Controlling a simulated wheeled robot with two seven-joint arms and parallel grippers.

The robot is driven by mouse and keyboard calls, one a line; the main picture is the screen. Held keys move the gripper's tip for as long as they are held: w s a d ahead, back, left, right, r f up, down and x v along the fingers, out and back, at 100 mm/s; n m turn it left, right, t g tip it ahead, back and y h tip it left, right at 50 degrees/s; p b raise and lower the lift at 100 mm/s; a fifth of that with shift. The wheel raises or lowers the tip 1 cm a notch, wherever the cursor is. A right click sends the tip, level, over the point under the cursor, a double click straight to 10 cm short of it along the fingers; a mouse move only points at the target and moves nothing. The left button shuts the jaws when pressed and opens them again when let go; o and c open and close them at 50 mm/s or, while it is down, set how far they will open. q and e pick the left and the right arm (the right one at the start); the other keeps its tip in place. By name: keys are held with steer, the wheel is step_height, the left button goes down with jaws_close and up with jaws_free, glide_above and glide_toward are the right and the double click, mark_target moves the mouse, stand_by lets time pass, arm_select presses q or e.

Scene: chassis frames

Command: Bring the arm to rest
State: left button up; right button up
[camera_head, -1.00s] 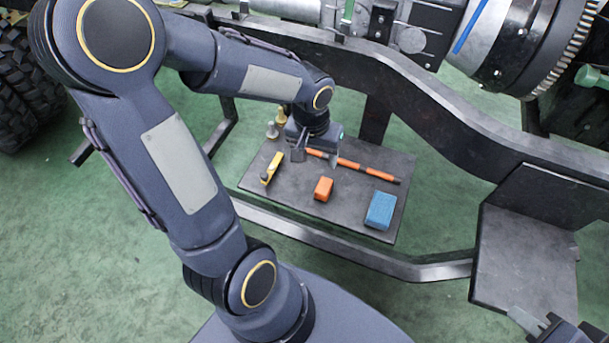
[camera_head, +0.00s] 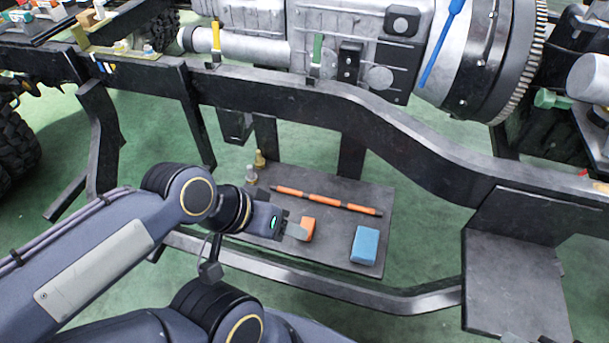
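My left arm comes in from the lower left. Its gripper (camera_head: 294,229) is low over the dark board (camera_head: 318,255), with a finger right beside the orange block (camera_head: 308,227). I cannot tell whether they touch. The gripper is seen mostly from behind and above, so the gap between its fingers and anything in it are hidden. The blue block (camera_head: 365,245) and the orange and black rod (camera_head: 327,201) lie on the board, apart from the gripper.
The dark chassis rail (camera_head: 330,106) runs across behind the board, with a lower bar (camera_head: 375,298) in front. Small brass (camera_head: 260,159) and grey (camera_head: 251,174) pieces stand at the board's back left. A dark plate (camera_head: 510,285) stands at right. Green floor is open at lower right.

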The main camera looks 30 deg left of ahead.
step_height(320, 180, up, 26)
steer(key=p, duration=2.5)
steer(key=shift+p, duration=0.35)
steer(key=shift+r, duration=0.1)
